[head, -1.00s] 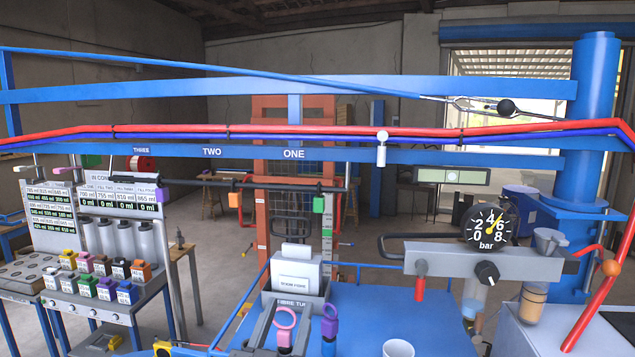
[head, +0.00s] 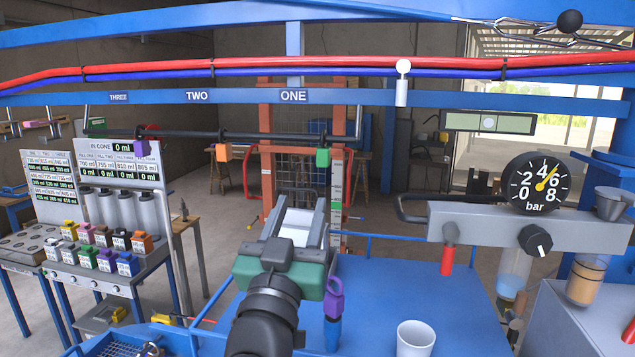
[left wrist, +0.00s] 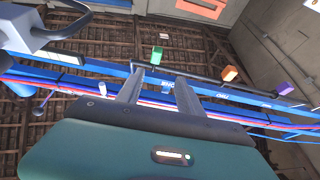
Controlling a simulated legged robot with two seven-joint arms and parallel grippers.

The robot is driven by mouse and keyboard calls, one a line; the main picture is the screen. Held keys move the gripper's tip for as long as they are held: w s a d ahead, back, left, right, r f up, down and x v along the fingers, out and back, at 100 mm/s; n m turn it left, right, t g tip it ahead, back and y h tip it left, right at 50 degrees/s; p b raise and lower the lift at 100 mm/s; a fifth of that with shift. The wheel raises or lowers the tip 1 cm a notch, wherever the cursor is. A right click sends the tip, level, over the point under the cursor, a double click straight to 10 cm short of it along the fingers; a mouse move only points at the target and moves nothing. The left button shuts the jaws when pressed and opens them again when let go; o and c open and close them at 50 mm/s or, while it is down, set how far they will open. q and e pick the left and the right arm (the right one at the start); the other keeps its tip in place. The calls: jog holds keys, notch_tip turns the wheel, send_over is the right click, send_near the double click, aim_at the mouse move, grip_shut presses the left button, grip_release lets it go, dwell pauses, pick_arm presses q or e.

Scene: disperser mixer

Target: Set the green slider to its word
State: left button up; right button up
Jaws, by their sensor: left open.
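The green slider (head: 323,157) hangs at the right part of a dark horizontal rail (head: 260,135). An orange slider (head: 223,152) and a purple slider (head: 141,147) hang to its left. Above the rail, a blue beam carries the words THREE (head: 118,97), TWO (head: 197,96) and ONE (head: 293,96). The green slider hangs a little right of ONE in the head view. My left gripper (head: 303,215) is open and empty, pointing up below the green slider, apart from it. In the left wrist view the green slider (left wrist: 157,55) shows beyond the open fingers (left wrist: 158,84).
Red and blue hoses (head: 400,68) run along the upper beams. A pressure gauge (head: 539,183) on a grey manifold stands at right. A white cup (head: 415,338) stands on the blue table (head: 375,290). A dispenser (head: 125,200) with colored blocks is at left.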

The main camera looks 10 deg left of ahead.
aim_at(322, 161)
pick_arm(q)
jog(key=p+x, duration=0.1)
jog(key=x, duration=0.2)
jog(key=d+p+x, duration=0.1)
jog(key=p+x, duration=0.1)
jog(key=x, duration=0.1)
jog(key=p+x, duration=0.1)
jog(key=x, duration=0.3)
jog(key=shift+s+d+r, duration=0.1)
jog(key=shift+d+r, duration=0.2)
jog(key=shift+d, duration=0.1)
jog(key=w+p, duration=0.1)
jog(key=w, duration=0.1)
jog(key=w+p, duration=0.1)
jog(key=w+a+r, duration=0.1)
jog(key=w, duration=0.1)
jog(key=shift+w+p, duration=0.35)
jog(key=shift+p, duration=0.05)
jog(key=shift+w+a+f, duration=0.1)
jog(key=shift+w, duration=0.05)
jog(key=shift+s, duration=0.25)
jog(key=shift+s+d, duration=0.25)
jog(key=c, duration=0.9)
grip_shut()
pick_arm(e)
jog(key=r, duration=0.5)
jog(key=shift+w+d, duration=0.3)
jog(key=shift+w, duration=0.05)
